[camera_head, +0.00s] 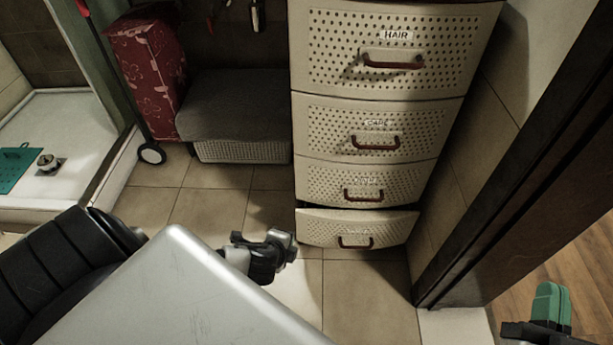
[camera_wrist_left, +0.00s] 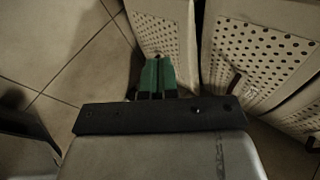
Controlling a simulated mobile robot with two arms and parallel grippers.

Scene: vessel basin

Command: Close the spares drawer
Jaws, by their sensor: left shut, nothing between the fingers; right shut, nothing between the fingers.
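The beige drawer unit (camera_head: 380,98) stands in the head view. Its bottom drawer (camera_head: 320,231), with a red-brown handle (camera_head: 355,241), sticks out a little, with a dark gap above it. Its label is too small to read, so I cannot confirm it is the spares drawer. The drawers above look shut. My left gripper (camera_wrist_left: 157,64) shows green fingers, shut and empty, close to a pale perforated drawer panel (camera_wrist_left: 166,28); contact is unclear. My right gripper (camera_head: 552,291) is shut and empty at the lower right of the head view, away from the drawers.
A dark door frame (camera_head: 465,215) stands right of the drawers. A grey-topped bench (camera_head: 232,105) and a red patterned bag (camera_head: 148,78) with a wheel are to the left. A shower tray edge (camera_head: 105,175) lies further left. Tiled floor (camera_head: 375,292) is clear before the drawers.

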